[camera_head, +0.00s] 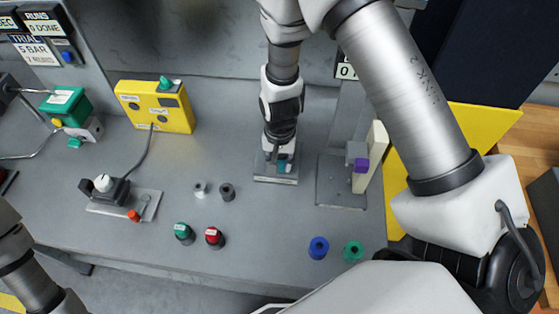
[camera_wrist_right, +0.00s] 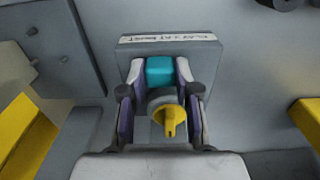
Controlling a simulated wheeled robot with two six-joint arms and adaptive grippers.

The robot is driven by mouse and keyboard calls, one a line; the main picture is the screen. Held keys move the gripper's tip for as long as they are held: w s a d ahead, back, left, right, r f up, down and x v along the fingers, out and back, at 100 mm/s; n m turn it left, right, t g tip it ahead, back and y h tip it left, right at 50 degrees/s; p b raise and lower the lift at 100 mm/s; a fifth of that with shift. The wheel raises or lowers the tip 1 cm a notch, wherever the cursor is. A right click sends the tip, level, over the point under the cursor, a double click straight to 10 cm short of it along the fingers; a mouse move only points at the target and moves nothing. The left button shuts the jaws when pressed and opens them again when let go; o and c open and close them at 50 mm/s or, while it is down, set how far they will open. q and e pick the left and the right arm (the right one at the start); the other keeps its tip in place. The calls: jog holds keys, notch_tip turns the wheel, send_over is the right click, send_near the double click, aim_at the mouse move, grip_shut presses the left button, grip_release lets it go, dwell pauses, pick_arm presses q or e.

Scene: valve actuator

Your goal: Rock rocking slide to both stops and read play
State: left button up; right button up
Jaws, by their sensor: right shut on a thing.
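The rocking slide appears to be the teal block (camera_wrist_right: 160,70) on a small grey base plate (camera_wrist_right: 190,47). In the head view the teal block (camera_head: 288,168) is mostly hidden by my right gripper (camera_head: 280,157), and the base plate (camera_head: 268,177) shows below it. In the right wrist view my right gripper (camera_wrist_right: 160,74) has a finger on each side of the teal block and is shut on it. A yellow pointer knob (camera_wrist_right: 170,121) sits between the fingers, nearer the camera. The slide's tilt cannot be told. My left gripper is outside the views.
Right of the slide stands a grey plate (camera_head: 338,190) with an upright cream board and purple block (camera_head: 361,165). Left are a yellow box (camera_head: 156,104), a knob fixture (camera_head: 104,184) and small red, green and grey cylinders. Blue (camera_head: 318,247) and green rings lie at front right.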

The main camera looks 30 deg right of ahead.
jog(key=shift+w+a, duration=0.4)
jog(key=shift+w, duration=0.05)
dwell(0.6)
jog(key=o, duration=1.1)
jog(key=shift+d, duration=0.1)
notch_tip(320, 180, up, 12)
jog(key=shift+f, duration=0.1)
